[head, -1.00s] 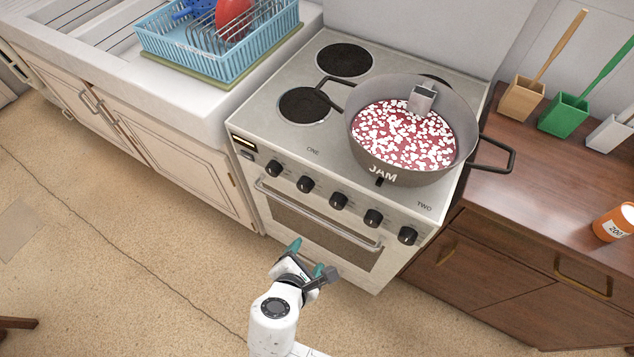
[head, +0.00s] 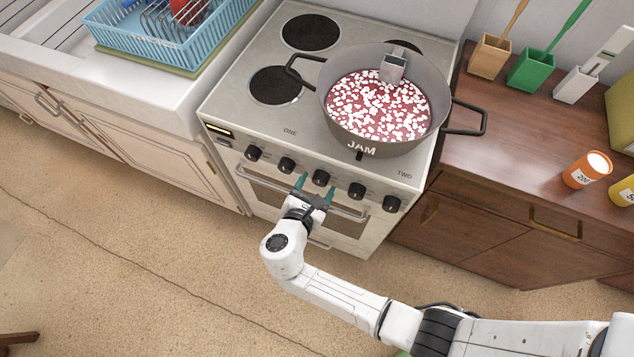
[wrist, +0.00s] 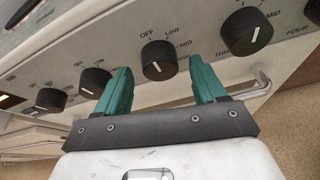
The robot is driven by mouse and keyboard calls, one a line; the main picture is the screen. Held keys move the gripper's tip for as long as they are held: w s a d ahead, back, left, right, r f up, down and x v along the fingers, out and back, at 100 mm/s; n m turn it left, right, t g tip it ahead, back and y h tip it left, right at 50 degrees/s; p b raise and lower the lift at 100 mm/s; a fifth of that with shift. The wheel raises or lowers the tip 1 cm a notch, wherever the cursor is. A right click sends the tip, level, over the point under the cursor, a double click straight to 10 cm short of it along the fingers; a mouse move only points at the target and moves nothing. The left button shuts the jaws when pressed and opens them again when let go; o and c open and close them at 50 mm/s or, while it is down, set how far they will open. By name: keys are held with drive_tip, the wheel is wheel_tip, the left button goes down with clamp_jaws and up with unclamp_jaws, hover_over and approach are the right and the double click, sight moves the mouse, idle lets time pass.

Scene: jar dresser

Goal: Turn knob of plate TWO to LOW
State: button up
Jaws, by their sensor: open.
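The stove front carries a row of black knobs. The middle knob (head: 321,177) faces my gripper (head: 315,186). In the wrist view this knob (wrist: 159,60) has OFF, LOW and MID printed around its upper side. My gripper (wrist: 162,82) is open, with one teal finger to each side of this knob's lower part; contact cannot be told. The knob to its right (wrist: 246,30) has THR… on its left and FOUR beyond it. Which knob is labelled TWO cannot be read. The jam pot (head: 376,105) stands over the plate area marked TWO (head: 404,174).
The oven handle (head: 345,210) runs below the knobs, close under my gripper. Other knobs sit on both sides (head: 286,165). A wooden cabinet (head: 470,215) is to the right, with orange (head: 585,172) and yellow jars on top. The floor in front is clear.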

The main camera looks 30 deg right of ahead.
drive_tip(key=shift+w+d+f, duration=0.25)
drive_tip(key=shift+w+d, duration=0.1)
drive_tip(key=shift+d, duration=0.1)
drive_tip(key=shift+c, duration=0.5)
drive_tip(key=c, duration=0.9)
drive_tip(key=shift+c, duration=0.2)
drive_tip(key=shift+s, duration=0.1)
drive_tip(key=m+t+b, duration=0.1)
drive_tip(key=b, duration=0.1)
drive_tip(key=m+y+b, duration=0.1)
drive_tip(key=m+b, duration=0.1)
drive_tip(key=shift+s+d+f+t, duration=0.1)
drive_tip(key=shift+f+t, duration=0.25)
drive_tip(key=shift+t, duration=0.05)
drive_tip(key=m+t+b, duration=0.1)
drive_tip(key=m+b, duration=0.1)
drive_tip(key=b, duration=0.2)
drive_tip(key=shift+m+y, duration=0.3)
drive_tip(key=shift+r+m+t+b, duration=0.15)
drive_tip(key=shift+m+t+b, duration=0.15)
drive_tip(key=shift+t+b, duration=0.25)
